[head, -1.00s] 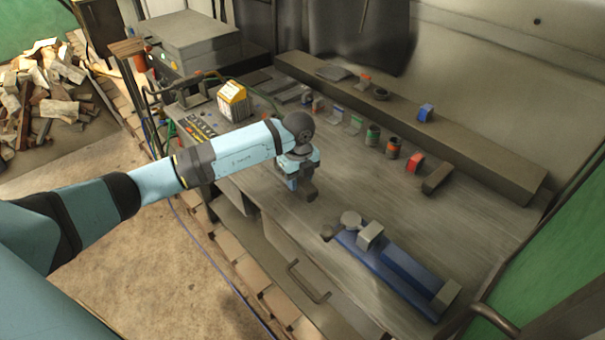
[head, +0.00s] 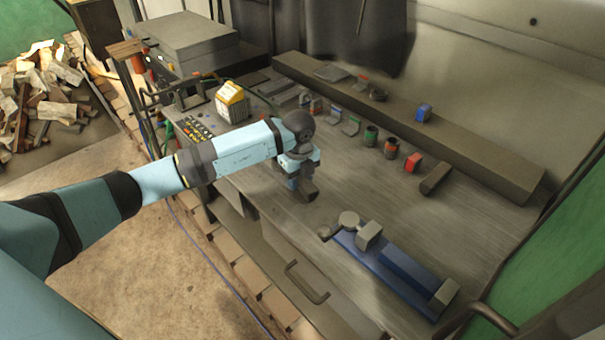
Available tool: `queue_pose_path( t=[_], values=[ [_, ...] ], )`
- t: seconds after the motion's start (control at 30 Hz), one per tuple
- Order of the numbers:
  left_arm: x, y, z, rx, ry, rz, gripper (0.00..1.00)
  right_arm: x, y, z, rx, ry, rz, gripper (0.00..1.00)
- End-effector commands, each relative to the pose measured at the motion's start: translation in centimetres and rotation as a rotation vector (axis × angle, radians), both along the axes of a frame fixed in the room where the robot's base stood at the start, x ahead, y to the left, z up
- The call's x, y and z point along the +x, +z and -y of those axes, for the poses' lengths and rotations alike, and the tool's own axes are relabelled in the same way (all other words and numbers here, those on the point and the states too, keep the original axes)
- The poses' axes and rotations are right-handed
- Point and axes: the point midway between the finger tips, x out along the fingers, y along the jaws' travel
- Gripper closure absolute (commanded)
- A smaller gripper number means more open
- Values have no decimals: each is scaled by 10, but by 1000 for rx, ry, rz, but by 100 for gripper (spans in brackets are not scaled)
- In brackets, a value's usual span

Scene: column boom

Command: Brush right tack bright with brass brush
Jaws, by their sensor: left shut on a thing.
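My left gripper (head: 303,182) is over the near left part of the workbench, pointing down. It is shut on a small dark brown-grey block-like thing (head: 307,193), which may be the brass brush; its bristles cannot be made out. To its right on the bench lies a long blue fixture (head: 390,275) with a grey block (head: 369,236) at its left end and another grey block (head: 445,292) at its right end. The gripper is apart from this fixture. The tacks are too small to make out. My right gripper is not in view.
The grey workbench (head: 335,195) has free room between gripper and fixture. Several small items stand behind, including a green-banded cup (head: 371,136), a red block (head: 413,162) and a dark bar (head: 435,178). A long raised beam (head: 460,145) runs along the back. A handle (head: 307,284) sticks out in front.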

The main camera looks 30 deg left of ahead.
Motion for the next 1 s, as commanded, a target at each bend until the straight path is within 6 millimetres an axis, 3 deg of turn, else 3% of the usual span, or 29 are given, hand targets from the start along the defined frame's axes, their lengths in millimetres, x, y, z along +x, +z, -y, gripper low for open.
queue_pose_path(
  t=[0.2,0.73,1.0],
  values=[
    [-9,-1,-3,1,0,-4,90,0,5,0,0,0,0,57],
    [14,2,5,-1,-1,0,90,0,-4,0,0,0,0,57],
    [7,2,2,1,0,-2,90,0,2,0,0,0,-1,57]
  ],
)
